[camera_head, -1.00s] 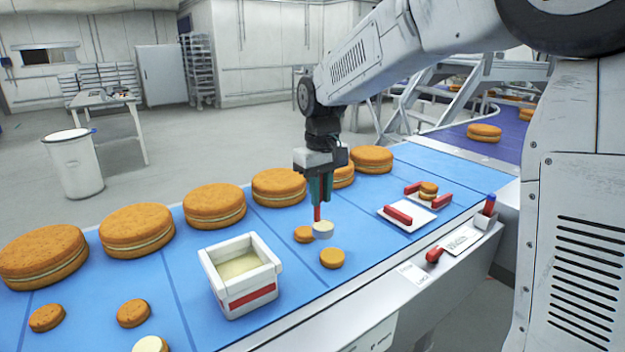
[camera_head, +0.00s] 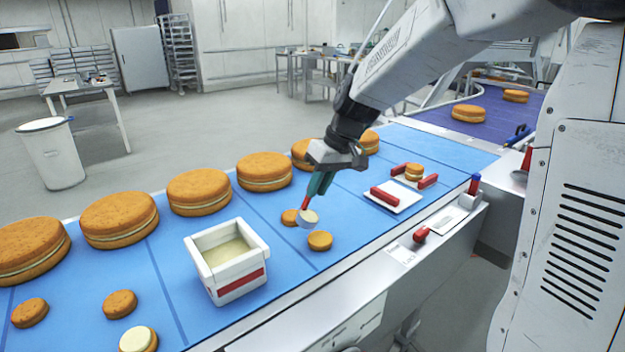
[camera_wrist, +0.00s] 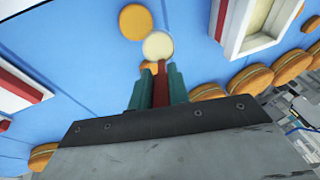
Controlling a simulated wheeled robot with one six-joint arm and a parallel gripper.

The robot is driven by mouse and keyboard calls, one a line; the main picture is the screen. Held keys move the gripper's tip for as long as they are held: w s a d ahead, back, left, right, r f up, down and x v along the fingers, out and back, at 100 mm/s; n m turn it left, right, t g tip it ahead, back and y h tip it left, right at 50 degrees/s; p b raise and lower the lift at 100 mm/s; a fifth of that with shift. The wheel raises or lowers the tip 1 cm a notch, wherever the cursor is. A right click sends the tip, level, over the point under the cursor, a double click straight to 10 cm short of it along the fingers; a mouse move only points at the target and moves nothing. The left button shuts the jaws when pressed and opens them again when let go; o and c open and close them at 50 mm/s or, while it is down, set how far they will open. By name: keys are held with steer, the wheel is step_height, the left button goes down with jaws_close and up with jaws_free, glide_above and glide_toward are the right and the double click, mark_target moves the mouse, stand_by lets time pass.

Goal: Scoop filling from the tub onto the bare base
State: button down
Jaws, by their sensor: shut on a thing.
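My gripper (camera_head: 317,188) is shut on the red handle of a scoop (camera_head: 307,220). The scoop is tilted, and its pale round cup shows cream filling. The wrist view also shows the scoop (camera_wrist: 158,46) beyond my gripper (camera_wrist: 160,88). A small brown base (camera_head: 289,217) is partly hidden behind the cup. Another small bare base (camera_head: 320,241) lies just in front of the scoop. I cannot tell whether the cup touches either base. The white tub (camera_head: 238,286) with a red stripe stands to the left and holds pale filling.
Large filled rounds (camera_head: 198,192) line the belt's far side. Small bare rounds (camera_head: 120,304) and a cream-topped round (camera_head: 138,340) lie at left. A white tray (camera_head: 398,201) with red blocks and a small stacked round is at right. Blue belt is clear between tub and bases.

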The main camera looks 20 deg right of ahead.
steer(key=s+d+f+t+y, duration=0.3)
steer(key=d+y, duration=0.3)
steer(key=y, duration=0.2)
steer(key=shift+s+f+t+y, duration=0.15)
steer(key=shift+f+t+y, duration=0.25)
steer(key=shift+f+t, duration=0.4)
